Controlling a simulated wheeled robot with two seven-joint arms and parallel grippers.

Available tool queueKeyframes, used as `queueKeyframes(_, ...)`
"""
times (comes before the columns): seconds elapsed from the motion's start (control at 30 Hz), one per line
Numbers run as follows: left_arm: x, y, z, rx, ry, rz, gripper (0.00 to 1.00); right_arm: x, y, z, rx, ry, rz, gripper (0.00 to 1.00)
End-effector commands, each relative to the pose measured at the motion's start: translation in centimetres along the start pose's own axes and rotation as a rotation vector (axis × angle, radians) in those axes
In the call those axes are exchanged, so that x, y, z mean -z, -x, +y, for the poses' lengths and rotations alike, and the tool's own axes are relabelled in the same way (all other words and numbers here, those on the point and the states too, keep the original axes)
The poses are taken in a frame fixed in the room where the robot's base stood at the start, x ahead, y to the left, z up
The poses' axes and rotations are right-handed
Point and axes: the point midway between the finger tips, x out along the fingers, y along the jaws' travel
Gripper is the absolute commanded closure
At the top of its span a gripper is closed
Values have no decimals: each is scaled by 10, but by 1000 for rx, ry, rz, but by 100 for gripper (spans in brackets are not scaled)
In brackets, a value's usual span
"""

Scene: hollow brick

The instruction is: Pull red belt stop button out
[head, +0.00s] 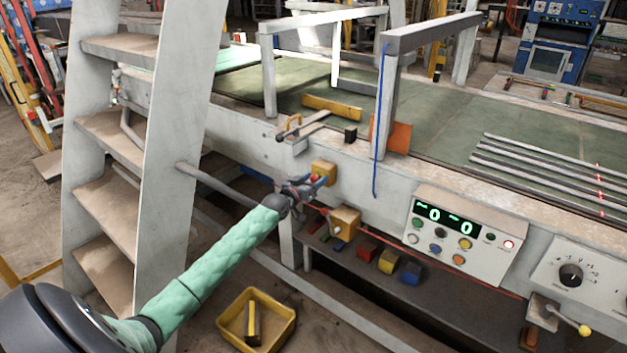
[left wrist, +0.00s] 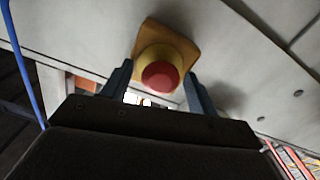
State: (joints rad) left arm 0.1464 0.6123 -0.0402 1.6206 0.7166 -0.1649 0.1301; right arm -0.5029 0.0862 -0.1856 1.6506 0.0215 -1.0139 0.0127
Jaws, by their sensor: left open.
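The red belt stop button (left wrist: 161,76) sits on a yellow round base with a yellow-orange box (left wrist: 182,42) behind it, on the pale machine side. In the head view the yellow box (head: 323,172) shows on the machine's front face, with the button itself mostly hidden by my gripper. My left gripper (head: 318,184) is at the box. In the left wrist view its two blue-grey fingers (left wrist: 160,82) stand open, one on each side of the button. I cannot tell whether they touch it. My right gripper is not in view.
A second yellow box (head: 345,222) hangs lower on the machine. A control panel (head: 458,234) is to the right. A blue cable (head: 380,125) hangs down the machine front. A grey ladder (head: 160,120) stands left of my arm, and a yellow bin (head: 284,331) is on the floor.

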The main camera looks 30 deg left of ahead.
Motion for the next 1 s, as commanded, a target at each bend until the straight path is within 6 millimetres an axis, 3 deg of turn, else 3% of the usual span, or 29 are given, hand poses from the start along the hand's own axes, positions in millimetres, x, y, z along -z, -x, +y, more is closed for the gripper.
queueKeyframes(0.03,0,0,0,0,0,0,43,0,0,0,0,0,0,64)
queueKeyframes(0.33,0,0,0,0,0,0,100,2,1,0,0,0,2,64)
queueKeyframes(0.87,0,12,0,0,0,-1,100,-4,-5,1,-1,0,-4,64)
queueKeyframes(0.9,0,12,0,0,0,-1,61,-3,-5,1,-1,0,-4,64)
queueKeyframes(1.0,0,12,0,0,0,-1,42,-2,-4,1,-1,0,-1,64)
